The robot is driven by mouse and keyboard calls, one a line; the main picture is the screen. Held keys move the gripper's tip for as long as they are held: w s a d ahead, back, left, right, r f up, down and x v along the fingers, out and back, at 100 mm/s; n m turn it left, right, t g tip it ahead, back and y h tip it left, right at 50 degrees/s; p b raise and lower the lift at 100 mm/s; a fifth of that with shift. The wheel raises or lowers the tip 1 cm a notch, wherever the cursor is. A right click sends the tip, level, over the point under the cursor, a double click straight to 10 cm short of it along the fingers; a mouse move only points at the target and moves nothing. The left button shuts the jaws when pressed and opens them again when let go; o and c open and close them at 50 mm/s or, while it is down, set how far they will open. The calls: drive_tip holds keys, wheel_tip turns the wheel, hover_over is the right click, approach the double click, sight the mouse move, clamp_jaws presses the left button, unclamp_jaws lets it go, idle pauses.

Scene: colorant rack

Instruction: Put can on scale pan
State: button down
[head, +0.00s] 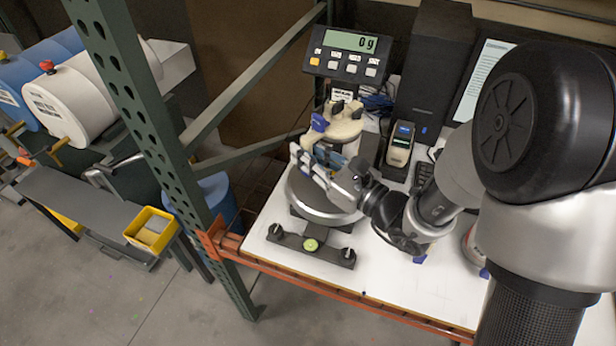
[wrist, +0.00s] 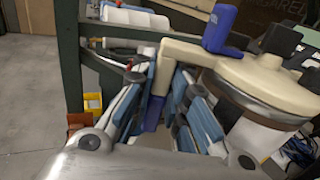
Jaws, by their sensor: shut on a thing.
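The can (wrist: 258,137) has a cream mixing lid (head: 344,122) with a blue lever and a cream handle. My gripper (head: 318,163) is shut on the lid's handle (wrist: 160,78), whose blue end sits between the fingers in the wrist view. The can's body is mostly hidden behind the gripper in the head view. The round metal scale pan (head: 308,208) lies below the gripper and the can. The can is over the pan's back part in the picture; I cannot tell whether it touches.
The scale display (head: 350,43) reads 0 g behind the can. A dark tower (head: 432,65) and a small handheld device (head: 399,147) stand to the right. A green rack post (head: 165,140) is at left. The white table is clear in front.

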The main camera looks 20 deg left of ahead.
drive_tip(key=shift+w+f+b, duration=0.1)
drive_tip(key=shift+f+b, duration=0.7)
drive_tip(key=shift+f, duration=2.2)
drive_tip(key=c, duration=2)
unclamp_jaws()
drive_tip(key=shift+f, duration=0.15)
drive_tip(key=shift+c, duration=0.2)
drive_tip(key=o, duration=0.5)
drive_tip(key=shift+c, duration=0.2)
